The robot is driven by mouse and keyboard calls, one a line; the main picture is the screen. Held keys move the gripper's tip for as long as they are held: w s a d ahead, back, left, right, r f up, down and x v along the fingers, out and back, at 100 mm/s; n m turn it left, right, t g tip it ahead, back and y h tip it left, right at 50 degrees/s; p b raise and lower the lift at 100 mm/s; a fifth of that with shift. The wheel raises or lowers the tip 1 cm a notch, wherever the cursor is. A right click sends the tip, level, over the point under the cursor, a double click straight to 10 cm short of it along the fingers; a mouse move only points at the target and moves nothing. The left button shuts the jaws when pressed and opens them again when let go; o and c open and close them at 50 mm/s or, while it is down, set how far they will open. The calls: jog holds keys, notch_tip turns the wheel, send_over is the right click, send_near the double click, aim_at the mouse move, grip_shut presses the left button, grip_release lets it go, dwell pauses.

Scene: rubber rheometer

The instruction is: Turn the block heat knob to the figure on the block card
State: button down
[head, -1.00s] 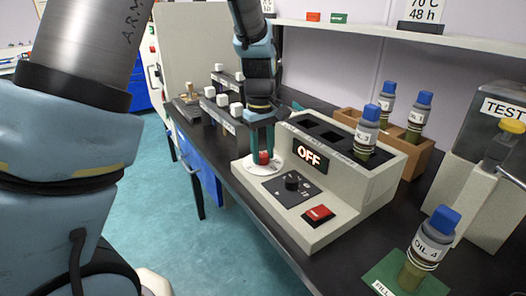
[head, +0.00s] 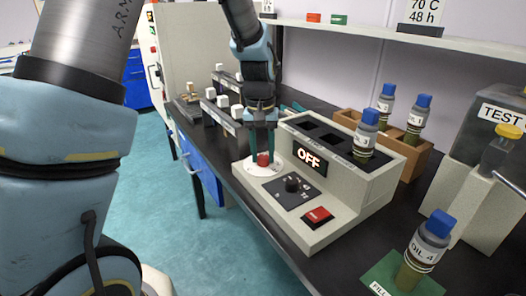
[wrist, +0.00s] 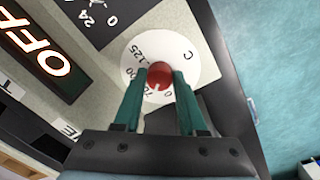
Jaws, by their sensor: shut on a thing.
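The round red knob (head: 263,159) stands on a white dial (head: 252,170) at the left end of the grey heating block (head: 335,205). My gripper (head: 265,156) points down with its green fingers on both sides of the knob, shut on it. In the wrist view, the knob (wrist: 159,75) sits between the fingertips. The dial (wrist: 190,52) carries figures including 125 and 70, and a C; others are partly hidden. I cannot tell which figure the knob points to. The block's display (head: 309,158) reads OFF. A card (head: 421,13) on the shelf reads 70 C, 48 h.
The block also has a black knob (head: 292,184) and a red switch (head: 318,215). Oil bottle 4 (head: 430,245) stands on a green mat at the front right. Another bottle (head: 367,130) stands in the block. White-capped items (head: 223,101) stand behind my gripper.

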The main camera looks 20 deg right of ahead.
aim_at(261, 156)
jog(key=shift+m, duration=1.2)
jog(key=shift+c, duration=2.3)
grip_release()
notch_tip(261, 156, up, 11)
jog(key=shift+w+a, duration=0.15)
jog(key=shift+a, duration=0.05)
jog(key=shift+f, duration=0.1)
jog(key=s+a+f+n+p, duration=0.1)
jog(key=a+n, duration=0.1)
jog(key=a, duration=0.8)
jog(key=s+a+f+n+t, duration=0.1)
jog(key=a+f+n, duration=0.1)
jog(key=a, duration=0.8)
jog(key=s+a+f+n+p, duration=0.1)
jog(key=s+a+n, duration=0.1)
jog(key=a, duration=0.7)
jog(key=shift+a+f+n+t+p, duration=0.3)
jog(key=shift+a+f+n+t, duration=0.05)
jog(key=shift+a+n+t, duration=0.05)
